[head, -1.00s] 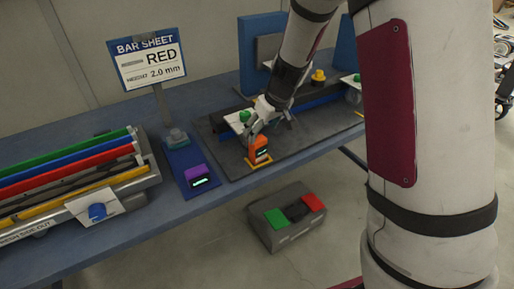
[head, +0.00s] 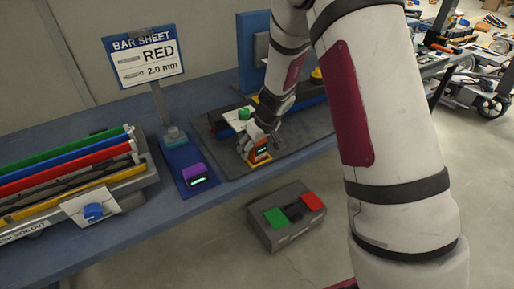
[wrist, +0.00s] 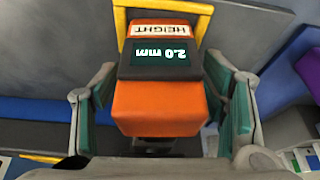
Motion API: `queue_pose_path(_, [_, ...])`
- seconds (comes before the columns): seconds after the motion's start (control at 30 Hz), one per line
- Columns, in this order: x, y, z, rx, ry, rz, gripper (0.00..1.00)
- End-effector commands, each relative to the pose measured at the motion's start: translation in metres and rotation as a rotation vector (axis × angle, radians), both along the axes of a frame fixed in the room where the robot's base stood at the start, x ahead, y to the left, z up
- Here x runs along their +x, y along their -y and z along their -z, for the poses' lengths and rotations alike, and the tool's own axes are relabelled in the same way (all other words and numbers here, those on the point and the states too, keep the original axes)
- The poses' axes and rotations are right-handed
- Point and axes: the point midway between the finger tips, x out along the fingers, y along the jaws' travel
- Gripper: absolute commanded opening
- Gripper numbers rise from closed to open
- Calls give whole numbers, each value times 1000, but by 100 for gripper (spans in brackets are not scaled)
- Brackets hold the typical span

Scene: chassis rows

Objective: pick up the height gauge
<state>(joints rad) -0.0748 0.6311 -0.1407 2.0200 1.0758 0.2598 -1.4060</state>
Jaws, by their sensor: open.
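The height gauge (wrist: 160,100) is an orange block with a dark face, a "HEIGHT" label and a display reading 2.0 mm. In the head view the height gauge (head: 259,153) stands in a yellow-edged spot on the dark mat, partly hidden by my gripper. My gripper (head: 250,148) is down at the gauge. In the wrist view my gripper (wrist: 160,112) is open, with one green-padded finger on each side of the orange body. A gap shows beside the gauge on both sides.
A purple device (head: 195,174) sits on a blue pad to the left. A grey box with green and red pads (head: 287,215) is on the floor in front.

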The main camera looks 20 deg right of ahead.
Motion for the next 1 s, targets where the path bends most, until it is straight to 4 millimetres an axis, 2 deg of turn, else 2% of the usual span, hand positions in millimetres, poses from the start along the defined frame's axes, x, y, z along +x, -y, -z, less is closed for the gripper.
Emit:
queue_pose_path(0.1, [0,0,-1,0,0,0,67])
queue_pose_path(0.37, [0,0,-1,0,0,0,8])
queue_pose_path(1.0, [-1,1,-6,-1,1,-1,8])
